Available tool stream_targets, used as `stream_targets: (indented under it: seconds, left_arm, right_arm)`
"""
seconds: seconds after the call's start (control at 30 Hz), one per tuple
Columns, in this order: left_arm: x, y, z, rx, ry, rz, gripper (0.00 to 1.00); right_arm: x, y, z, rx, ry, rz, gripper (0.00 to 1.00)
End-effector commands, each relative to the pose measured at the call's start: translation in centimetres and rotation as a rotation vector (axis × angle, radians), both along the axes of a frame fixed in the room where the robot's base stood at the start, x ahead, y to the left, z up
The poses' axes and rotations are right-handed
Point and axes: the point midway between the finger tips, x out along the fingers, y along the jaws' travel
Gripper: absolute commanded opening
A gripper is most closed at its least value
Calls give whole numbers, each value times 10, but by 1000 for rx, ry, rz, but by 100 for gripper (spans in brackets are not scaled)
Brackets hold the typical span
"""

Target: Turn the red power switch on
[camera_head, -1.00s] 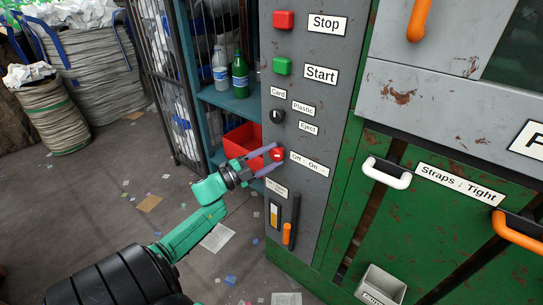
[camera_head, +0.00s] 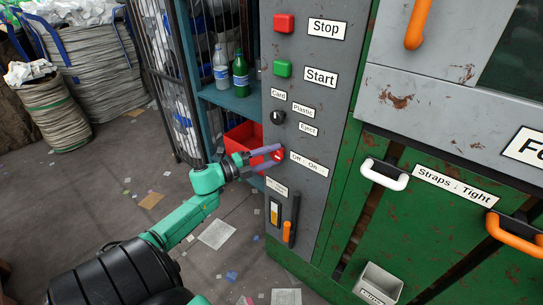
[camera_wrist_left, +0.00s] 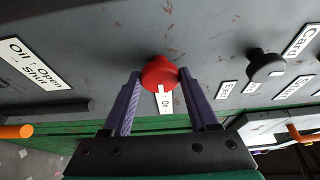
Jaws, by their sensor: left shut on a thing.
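The red power switch (camera_head: 278,156) is a round knob on the grey control panel (camera_head: 318,205), beside the "Off - On" label (camera_head: 309,163). My left gripper (camera_head: 268,157) is at the switch, its two purple fingers one on each side of the knob. In the left wrist view the red switch (camera_wrist_left: 159,72) sits between the fingertips of the left gripper (camera_wrist_left: 160,84), with a white mark on its face. The gripper is shut on it. Part of the knob is hidden by the fingers in the head view. My right gripper is not in view.
Above are a black selector knob (camera_head: 277,117), a green Start button (camera_head: 282,68) and a red Stop button (camera_head: 284,23). Below is an orange-handled lever (camera_head: 287,231). A shelf with bottles (camera_head: 240,74) and a red bin (camera_head: 240,136) stands left of the panel.

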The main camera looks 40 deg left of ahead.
Motion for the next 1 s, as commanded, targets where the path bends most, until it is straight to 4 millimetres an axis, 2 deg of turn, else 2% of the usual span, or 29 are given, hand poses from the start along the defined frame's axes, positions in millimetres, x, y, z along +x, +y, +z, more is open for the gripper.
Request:
stream_targets:
  seconds: [0.2,0.23,0.27,0.3,0.67,0.83,1.0]
  left_arm:
    - [0,0,-2,3,2,-1,4]
    - [0,0,-2,2,2,-1,71]
    - [0,0,-2,2,2,-1,82]
    - [0,0,-2,2,2,-1,88]
    - [-4,1,-1,-1,1,0,88]
    - [-31,12,-1,0,4,1,88]
    - [-78,30,-2,-2,6,3,88]
  right_arm:
    - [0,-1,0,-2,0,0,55]
    - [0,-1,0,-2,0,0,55]
    - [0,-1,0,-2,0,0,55]
    - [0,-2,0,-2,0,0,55]
    - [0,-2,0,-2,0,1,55]
    - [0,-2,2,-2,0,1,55]
    - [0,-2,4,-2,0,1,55]
